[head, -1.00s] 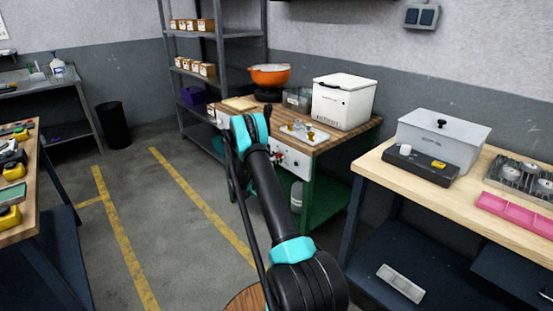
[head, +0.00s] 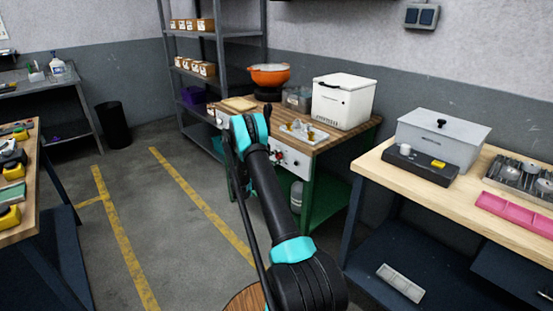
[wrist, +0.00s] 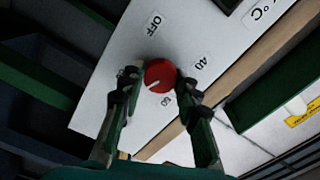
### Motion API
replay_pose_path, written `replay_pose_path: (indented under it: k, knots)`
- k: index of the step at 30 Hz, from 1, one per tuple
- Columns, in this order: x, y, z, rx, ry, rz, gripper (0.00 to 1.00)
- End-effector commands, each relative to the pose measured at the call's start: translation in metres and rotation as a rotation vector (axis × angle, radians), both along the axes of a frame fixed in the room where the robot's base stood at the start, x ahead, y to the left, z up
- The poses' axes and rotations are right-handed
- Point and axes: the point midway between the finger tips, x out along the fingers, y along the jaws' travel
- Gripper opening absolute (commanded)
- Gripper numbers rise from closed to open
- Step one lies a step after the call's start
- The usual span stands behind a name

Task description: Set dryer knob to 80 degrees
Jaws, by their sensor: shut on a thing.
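The red dryer knob (wrist: 159,75) sits on a white panel (wrist: 110,75) in the wrist view. My gripper (wrist: 153,80) is shut on it, one finger on each side. The knob's white mark points to the lower left, toward the left finger. The panel reads OFF above the knob and 40 to its right. A number below is too blurred to read surely. Any label behind the left finger is hidden. In the head view the white panel (head: 290,158) is on the wooden bench's front, and my arm hides the gripper.
The wooden bench (head: 335,138) carries a white box (head: 343,102), an orange bowl (head: 269,75) and a small tray with fittings. A light wooden table (head: 372,170) stands to the right. Floor with yellow lines (head: 125,235) is clear to the left.

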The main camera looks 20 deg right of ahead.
Motion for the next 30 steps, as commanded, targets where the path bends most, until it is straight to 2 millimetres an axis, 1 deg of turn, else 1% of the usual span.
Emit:
replay_pose_path:
  k: [6, 12, 18, 30]
  knots:
    - [-0.0011, 0.0007, -0.0018, 0.054, -0.142, -0.001, 0.03]
    - [-0.0011, 0.0006, -0.0019, 0.086, -0.222, -0.002, 0.03]
    - [-0.0010, 0.0006, -0.0020, 0.100, -0.261, -0.002, 0.03]
    - [-0.0010, 0.0006, -0.0020, 0.104, -0.270, -0.002, 0.03]
